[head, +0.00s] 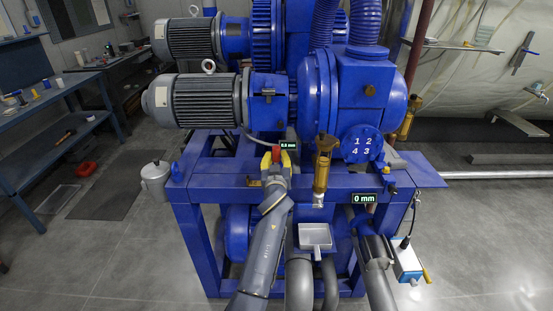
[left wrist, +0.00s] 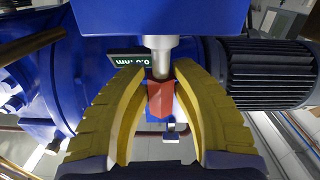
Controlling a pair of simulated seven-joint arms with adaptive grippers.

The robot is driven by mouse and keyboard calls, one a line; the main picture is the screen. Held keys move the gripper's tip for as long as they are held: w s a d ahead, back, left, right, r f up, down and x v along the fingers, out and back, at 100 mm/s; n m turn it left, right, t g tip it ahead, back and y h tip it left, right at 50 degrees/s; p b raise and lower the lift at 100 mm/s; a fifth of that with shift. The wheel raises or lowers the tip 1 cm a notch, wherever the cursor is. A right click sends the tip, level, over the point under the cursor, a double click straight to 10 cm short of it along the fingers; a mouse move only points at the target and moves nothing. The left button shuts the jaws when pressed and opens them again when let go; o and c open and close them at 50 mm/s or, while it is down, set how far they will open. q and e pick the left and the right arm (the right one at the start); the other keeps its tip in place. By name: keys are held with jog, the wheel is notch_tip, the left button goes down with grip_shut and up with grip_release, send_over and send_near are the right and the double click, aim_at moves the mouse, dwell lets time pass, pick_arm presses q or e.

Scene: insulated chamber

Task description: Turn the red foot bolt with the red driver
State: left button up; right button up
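My left gripper (head: 276,156) has yellow fingers and reaches the blue machine frame below the motor. Its fingers close around a small red faceted piece (head: 276,150), which I take for the red driver. In the left wrist view the fingers (left wrist: 160,78) lie close along both sides of this red piece (left wrist: 160,98). A grey metal shaft (left wrist: 160,55) runs between it and a blue block (left wrist: 160,15). I cannot make out the red foot bolt as a separate thing. A small readout (left wrist: 128,60) of about zero is beside the fingers. My right gripper is not in view.
A brass fitting (head: 322,165) stands close to the right of the left gripper. A "0 mm" readout (head: 364,198) and a blue-white box (head: 406,260) are farther right. A pale can (head: 155,180) is at the left.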

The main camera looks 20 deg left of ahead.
pick_arm(q)
jog(key=o, duration=0.4)
jog(key=shift+o, duration=0.2)
jog(key=shift+r, duration=5.05)
jog(key=shift+o, duration=0.3)
jog(key=shift+c, duration=1.4)
